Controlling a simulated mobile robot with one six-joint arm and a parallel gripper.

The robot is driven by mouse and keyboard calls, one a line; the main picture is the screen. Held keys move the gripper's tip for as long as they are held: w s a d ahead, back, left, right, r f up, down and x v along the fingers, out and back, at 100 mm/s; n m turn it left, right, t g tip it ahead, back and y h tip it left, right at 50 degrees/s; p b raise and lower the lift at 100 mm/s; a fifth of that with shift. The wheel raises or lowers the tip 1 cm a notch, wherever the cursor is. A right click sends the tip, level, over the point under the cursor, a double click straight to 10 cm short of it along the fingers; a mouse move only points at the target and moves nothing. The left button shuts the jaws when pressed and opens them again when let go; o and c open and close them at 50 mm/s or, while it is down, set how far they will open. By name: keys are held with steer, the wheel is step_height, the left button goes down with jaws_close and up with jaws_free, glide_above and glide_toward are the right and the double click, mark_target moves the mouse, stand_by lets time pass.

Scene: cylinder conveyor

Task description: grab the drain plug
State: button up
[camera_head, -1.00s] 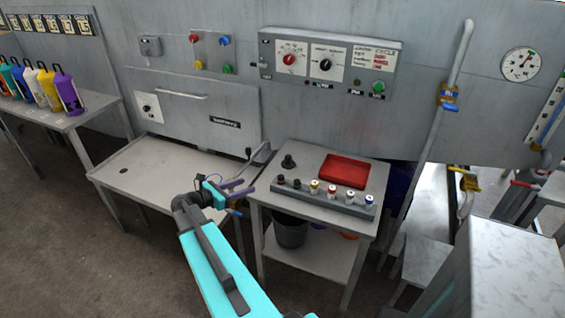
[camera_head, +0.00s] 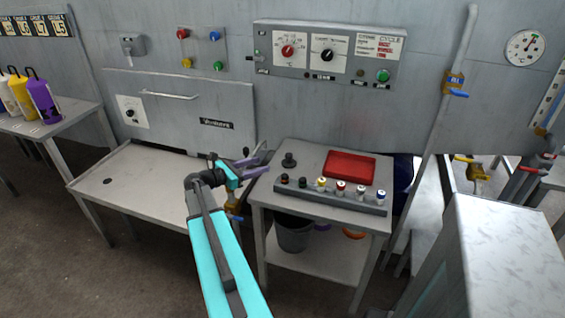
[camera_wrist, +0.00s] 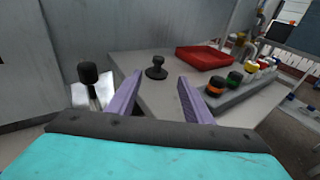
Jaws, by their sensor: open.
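The drain plug, a small black stopper with a round knob on a wider base, looks to be the piece (camera_head: 289,160) standing upright at the back left of the small grey table (camera_head: 310,219). It also shows in the wrist view (camera_wrist: 156,68), beyond and between my finger tips. My gripper (camera_head: 252,168) has purple fingers spread apart with nothing between them. It is at the left edge of the small table, left of the plug and apart from it. In the wrist view my gripper (camera_wrist: 158,86) points toward the plug.
A red tray (camera_head: 350,167) lies right of the plug. A grey rack (camera_head: 335,200) with several coloured-cap vials runs along the table front. A black-knobbed lever (camera_wrist: 88,74) stands left of my fingers. A bucket (camera_head: 294,234) sits on the lower shelf.

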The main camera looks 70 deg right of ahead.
steer(key=shift+w, duration=0.15)
steer(key=p, duration=0.1)
glide_toward(284, 165)
steer(key=s+d+r, duration=0.1)
steer(key=d, duration=0.1)
steer(key=s+d+r, duration=0.1)
steer(key=d+r, duration=0.1)
steer(key=shift+r, duration=0.1)
steer(key=shift+s, duration=0.15)
steer(key=shift+p+x, duration=1.1)
steer(key=shift+x, duration=1.55)
jaws_close()
